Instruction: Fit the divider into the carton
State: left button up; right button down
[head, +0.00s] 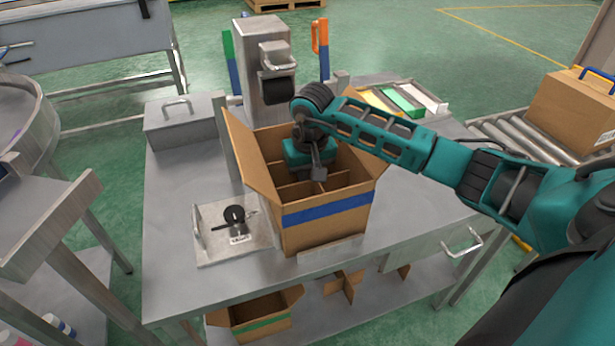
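An open brown carton (327,212) with a blue band stands on the metal table, its flaps spread outward. Brown cardboard divider (297,190) panels cross inside the carton, below the rim. My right gripper (318,174) reaches down into the carton opening from above, with its dark fingers over the divider. The view does not show clearly whether the fingers are shut on the divider, and the carton walls hide the divider's lower part. My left gripper is not in view.
A grey machine column (262,75) stands behind the carton. A plate with a black fixture (234,214) lies to its left. A lower shelf holds a green-banded carton (262,325) and another divider (345,283). A closed carton (572,112) sits on the right roller conveyor.

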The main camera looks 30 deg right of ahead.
jog(key=c, duration=1.2)
grip_release()
jog(key=shift+o, duration=0.2)
jog(key=r, duration=0.4)
jog(key=s+r, duration=0.1)
jog(key=r, duration=0.8)
jog(key=shift+s+a, duration=0.2)
jog(key=shift+s, duration=0.05)
jog(key=shift+f, duration=0.1)
